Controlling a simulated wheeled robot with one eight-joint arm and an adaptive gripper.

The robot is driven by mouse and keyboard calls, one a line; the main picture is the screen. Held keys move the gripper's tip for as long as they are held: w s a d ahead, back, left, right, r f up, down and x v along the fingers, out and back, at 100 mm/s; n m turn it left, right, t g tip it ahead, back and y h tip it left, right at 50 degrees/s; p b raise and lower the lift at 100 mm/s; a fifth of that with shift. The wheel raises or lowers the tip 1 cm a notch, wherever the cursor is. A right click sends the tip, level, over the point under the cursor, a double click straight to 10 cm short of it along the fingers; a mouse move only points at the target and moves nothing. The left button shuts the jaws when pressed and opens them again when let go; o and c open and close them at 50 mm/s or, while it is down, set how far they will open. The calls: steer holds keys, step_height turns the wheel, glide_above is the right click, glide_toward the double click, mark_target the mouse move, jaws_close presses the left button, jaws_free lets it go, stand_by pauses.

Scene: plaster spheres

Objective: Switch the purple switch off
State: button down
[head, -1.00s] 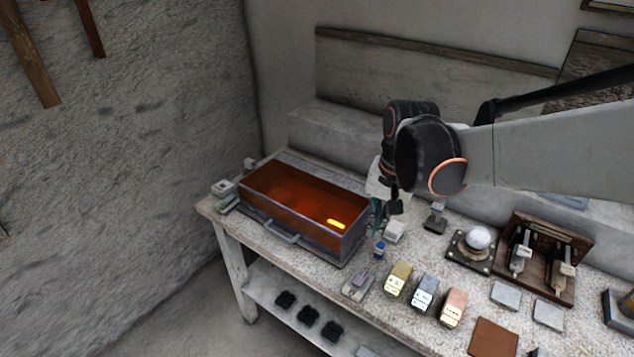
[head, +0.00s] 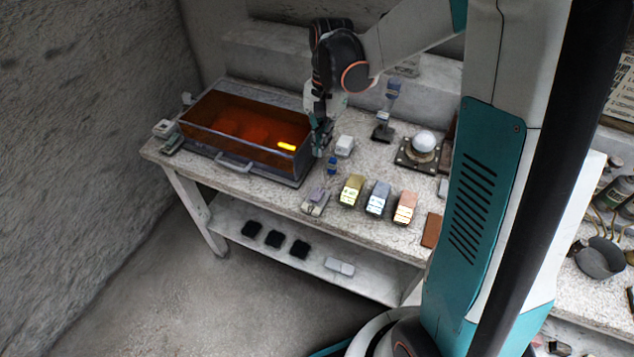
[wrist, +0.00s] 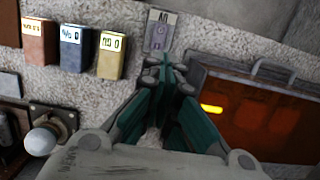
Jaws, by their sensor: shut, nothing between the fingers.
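The purple switch (head: 315,200) is a small grey plate with a pale purple rocker, at the front edge of the table, right of the glowing box. In the wrist view the switch (wrist: 160,31) lies just beyond my fingertips, with a marked label at its far end. I cannot tell which way the rocker is set. My gripper (head: 319,148) is over the table by the box's right end, behind the switch. In the wrist view my gripper (wrist: 164,72) has its teal fingers together and empty, apart from the switch in the picture.
An orange glowing box (head: 247,125) stands left of my gripper. Yellow (head: 351,189), blue-grey (head: 377,197) and copper (head: 405,207) blocks line the front edge. A white ball (head: 424,141) sits behind.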

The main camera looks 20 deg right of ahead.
mark_target(316, 193)
steer(key=f+b, duration=0.1)
steer(key=f, duration=0.3)
steer(key=s+a+f+b, duration=0.1)
steer(key=f+b, duration=0.1)
steer(key=f, duration=0.3)
steer(key=f+b, duration=0.2)
steer(key=f, duration=0.2)
steer(key=shift+s+a+f, duration=0.35)
